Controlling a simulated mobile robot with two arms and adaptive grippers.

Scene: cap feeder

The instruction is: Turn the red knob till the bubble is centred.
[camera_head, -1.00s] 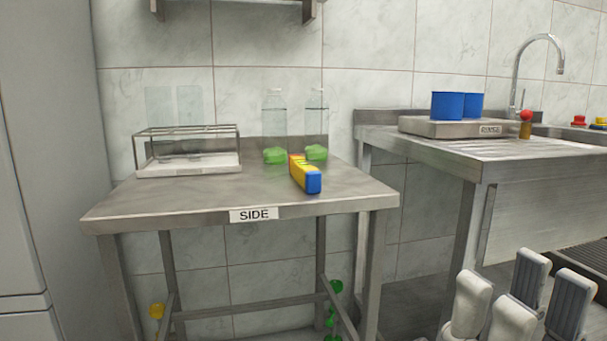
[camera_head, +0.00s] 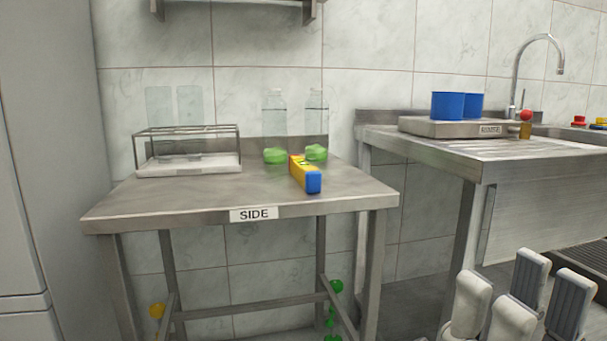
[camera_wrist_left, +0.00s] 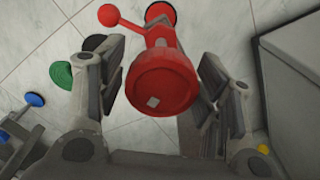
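A red knob-like body (camera_wrist_left: 163,88) with a white square mark and a ball-ended side arm fills the middle of the left wrist view. My left gripper (camera_wrist_left: 163,75) has a finger on either side of it, spread wide; I cannot tell whether they touch it. A yellow bar with a blue end (camera_head: 306,176), perhaps the level, lies on the SIDE table; no bubble can be made out. A small red ball (camera_head: 526,115) sits on a brown post by the RINSE block. My right gripper (camera_head: 545,295) is at the lower right, fingers apart, empty.
The SIDE table (camera_head: 190,204) carries a wire rack (camera_head: 187,150), clear bottles (camera_head: 274,112) and green lumps (camera_head: 275,155). Blue cups (camera_head: 447,105) stand on the RINSE block (camera_head: 455,128) near the sink. The SIDE table's front left is clear.

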